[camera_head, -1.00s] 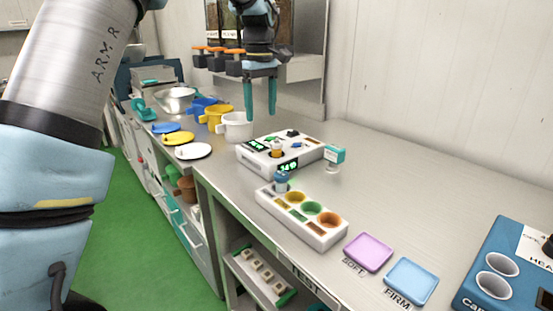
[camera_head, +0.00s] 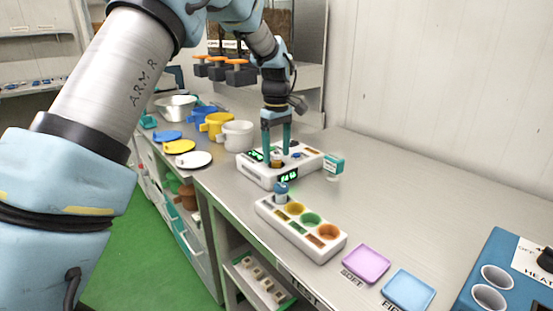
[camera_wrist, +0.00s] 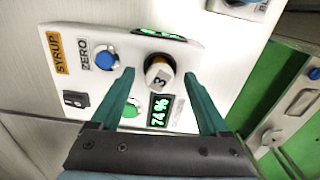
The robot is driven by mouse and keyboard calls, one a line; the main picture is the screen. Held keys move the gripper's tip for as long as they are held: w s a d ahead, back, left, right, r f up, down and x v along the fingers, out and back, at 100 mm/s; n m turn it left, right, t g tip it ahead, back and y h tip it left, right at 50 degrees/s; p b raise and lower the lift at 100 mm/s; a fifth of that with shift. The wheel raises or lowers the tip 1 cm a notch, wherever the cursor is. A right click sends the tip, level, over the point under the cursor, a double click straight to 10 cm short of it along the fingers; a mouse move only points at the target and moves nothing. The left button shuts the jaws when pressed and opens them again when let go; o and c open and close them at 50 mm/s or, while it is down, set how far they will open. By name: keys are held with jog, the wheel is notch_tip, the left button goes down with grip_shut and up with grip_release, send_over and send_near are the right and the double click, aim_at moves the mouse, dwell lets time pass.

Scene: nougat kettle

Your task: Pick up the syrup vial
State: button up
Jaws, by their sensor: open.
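The syrup vial (camera_head: 277,162) is a small amber vial with a pale cap, upright in a white device (camera_head: 262,176). In the wrist view, its round cap marked 3 (camera_wrist: 158,74) sits in the device panel, near an orange SYRUP label (camera_wrist: 56,53). My gripper (camera_head: 276,152) points down over the device, its teal fingers open. In the wrist view, the fingertips (camera_wrist: 159,76) lie on either side of the cap with gaps on both sides. Whether they reach down beside the vial's body cannot be told.
A blue-topped vial (camera_head: 281,191) stands in a white rack (camera_head: 296,235) in front of the device. A teal-capped jar (camera_head: 333,165) stands close to its right. White (camera_head: 238,135) and yellow (camera_head: 215,124) pots are behind left.

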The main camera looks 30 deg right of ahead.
jog(key=shift+f, duration=0.55)
grip_shut()
